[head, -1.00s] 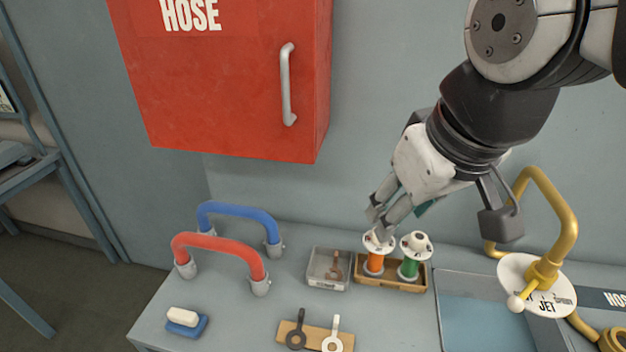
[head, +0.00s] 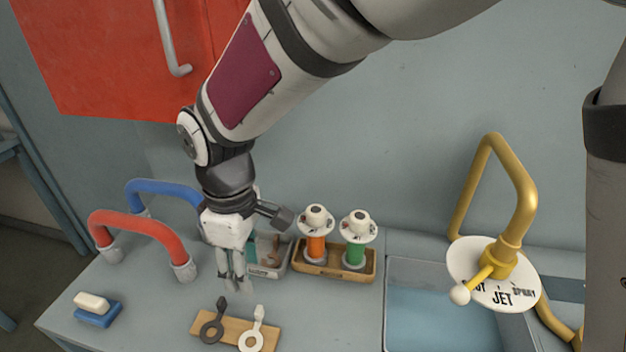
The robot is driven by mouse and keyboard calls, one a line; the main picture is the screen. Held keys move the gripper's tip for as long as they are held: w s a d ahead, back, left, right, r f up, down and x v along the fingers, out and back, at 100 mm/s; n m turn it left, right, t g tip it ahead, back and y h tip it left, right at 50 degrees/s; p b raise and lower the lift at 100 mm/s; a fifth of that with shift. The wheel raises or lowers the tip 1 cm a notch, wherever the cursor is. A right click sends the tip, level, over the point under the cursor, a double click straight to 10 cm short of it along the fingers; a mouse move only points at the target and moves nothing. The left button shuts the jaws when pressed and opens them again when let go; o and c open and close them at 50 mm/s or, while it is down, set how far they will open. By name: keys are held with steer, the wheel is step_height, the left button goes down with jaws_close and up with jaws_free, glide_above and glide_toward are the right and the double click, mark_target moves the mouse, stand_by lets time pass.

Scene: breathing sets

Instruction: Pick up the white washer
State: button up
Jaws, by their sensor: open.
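The white washer (head: 250,341) is a pale ring with a tab, lying on the right part of a small wooden board (head: 230,328) at the front of the bench. A dark grey washer (head: 212,328) of the same shape lies on the board to its left. My gripper (head: 235,287) is open and empty, pointing down above and behind the board, closer to the dark washer's tab. It is apart from the white washer, which shows almost whole.
A clear box (head: 272,270) stands behind my gripper, beside a wooden tray (head: 334,270) holding orange and green cylinders. Red (head: 140,224) and blue (head: 160,187) hoses arch at the left. A sponge (head: 97,310) lies front left. A sink (head: 430,315) and brass tap are at the right.

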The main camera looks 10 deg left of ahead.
mark_target(259, 309)
steer(key=f, duration=1.3)
steer(key=shift+d+f, duration=0.25)
jaws_close()
